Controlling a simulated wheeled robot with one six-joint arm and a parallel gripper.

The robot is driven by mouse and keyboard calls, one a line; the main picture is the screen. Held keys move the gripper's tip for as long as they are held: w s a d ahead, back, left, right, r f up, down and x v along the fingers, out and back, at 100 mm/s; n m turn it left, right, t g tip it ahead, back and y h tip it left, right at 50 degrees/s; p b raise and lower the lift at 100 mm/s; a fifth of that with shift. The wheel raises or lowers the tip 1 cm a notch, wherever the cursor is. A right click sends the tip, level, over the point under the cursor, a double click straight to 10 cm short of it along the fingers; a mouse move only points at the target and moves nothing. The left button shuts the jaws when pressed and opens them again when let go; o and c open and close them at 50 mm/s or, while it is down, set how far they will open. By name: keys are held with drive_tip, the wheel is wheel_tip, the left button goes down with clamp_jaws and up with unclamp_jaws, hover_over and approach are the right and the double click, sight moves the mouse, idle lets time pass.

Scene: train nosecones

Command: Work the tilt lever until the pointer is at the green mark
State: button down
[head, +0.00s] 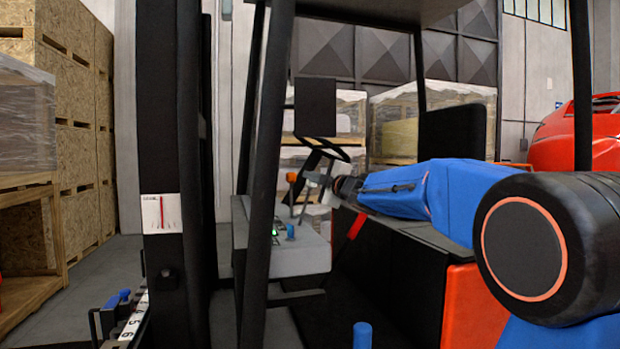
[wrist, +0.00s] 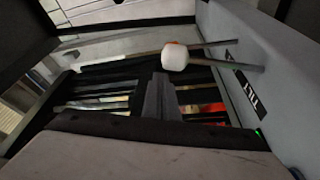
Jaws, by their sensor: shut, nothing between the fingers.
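In the wrist view a lever with a pale rounded knob (wrist: 175,56) stands beside a side panel with a partly readable "TILT" label (wrist: 246,90). My gripper (wrist: 160,82) is shut and empty, just below the knob in that picture; I cannot tell whether they touch. In the head view my gripper (head: 313,178) is near an orange lever knob (head: 291,177), by the steering wheel.
The steering wheel (head: 322,150) is close above my gripper. A blue knob (head: 291,231) and a green light (head: 275,233) sit on the grey console (head: 300,260). A dark cab post (head: 265,160) stands in front. Wooden crates (head: 75,150) stand at the far left.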

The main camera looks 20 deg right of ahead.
drive_tip(key=shift+w+d+f, duration=0.1)
drive_tip(key=shift+d+f, duration=0.15)
drive_tip(key=shift+d, duration=0.1)
drive_tip(key=s+a, duration=0.1)
drive_tip(key=s, duration=0.8)
drive_tip(key=shift+s+a+r, duration=0.15)
drive_tip(key=shift+s+r, duration=0.15)
drive_tip(key=shift+s, duration=0.05)
idle(3.2)
